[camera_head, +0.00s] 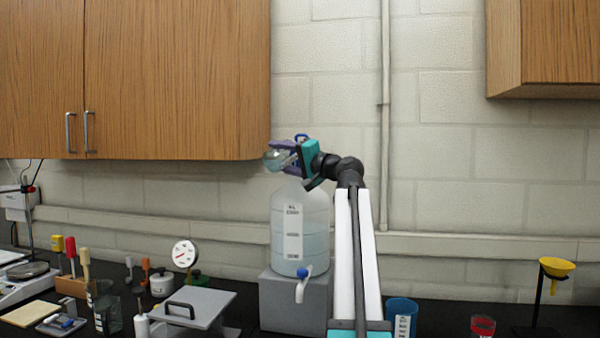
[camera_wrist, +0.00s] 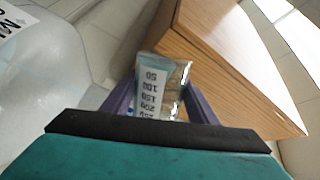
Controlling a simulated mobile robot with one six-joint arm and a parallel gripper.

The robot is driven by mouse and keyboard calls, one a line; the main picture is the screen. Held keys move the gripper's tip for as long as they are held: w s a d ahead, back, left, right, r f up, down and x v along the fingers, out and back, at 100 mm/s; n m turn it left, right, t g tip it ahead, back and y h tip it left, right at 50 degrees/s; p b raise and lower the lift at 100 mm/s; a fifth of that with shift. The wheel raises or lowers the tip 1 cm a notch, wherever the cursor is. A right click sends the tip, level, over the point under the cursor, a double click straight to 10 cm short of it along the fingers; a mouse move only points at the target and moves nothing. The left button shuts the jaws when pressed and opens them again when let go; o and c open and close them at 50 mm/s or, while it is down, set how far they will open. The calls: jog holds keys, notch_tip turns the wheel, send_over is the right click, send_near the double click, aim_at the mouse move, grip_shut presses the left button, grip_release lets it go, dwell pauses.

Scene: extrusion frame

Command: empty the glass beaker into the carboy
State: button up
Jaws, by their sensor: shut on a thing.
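The carboy (camera_head: 312,245), a large translucent jug with a white label and a blue-and-white tap, stands on a grey block (camera_head: 285,300). My gripper (camera_head: 287,152) is just above its top, with purple fingers shut on the glass beaker (camera_head: 274,160). The beaker looks strongly tilted, roughly on its side, over the carboy's upper left. In the wrist view the beaker (camera_wrist: 152,88) shows its printed scale between the fingers (camera_wrist: 158,100), and the carboy (camera_wrist: 45,75) fills the left side. The carboy's mouth is hidden, and I cannot tell whether liquid is flowing.
A wooden wall cabinet (camera_head: 180,80) hangs close to the left of my gripper; it is also near in the wrist view (camera_wrist: 230,70).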

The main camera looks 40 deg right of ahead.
jog(key=shift+f+m+p, duration=0.2)
jog(key=shift+m+p, duration=0.6)
jog(key=shift+p, duration=0.15)
jog(key=shift+d+r+m+h+p, duration=0.45)
jog(key=shift+d+m+p, duration=0.4)
jog(key=shift+m+p, duration=0.25)
jog(key=shift+d+r+m+p, duration=0.2)
jog(key=shift+r+m+p, duration=0.4)
jog(key=shift+p, duration=0.8)
jog(key=shift+f+m+h, duration=0.1)
jog(key=shift+m+h, duration=0.15)
jog(key=shift+m, duration=0.05)
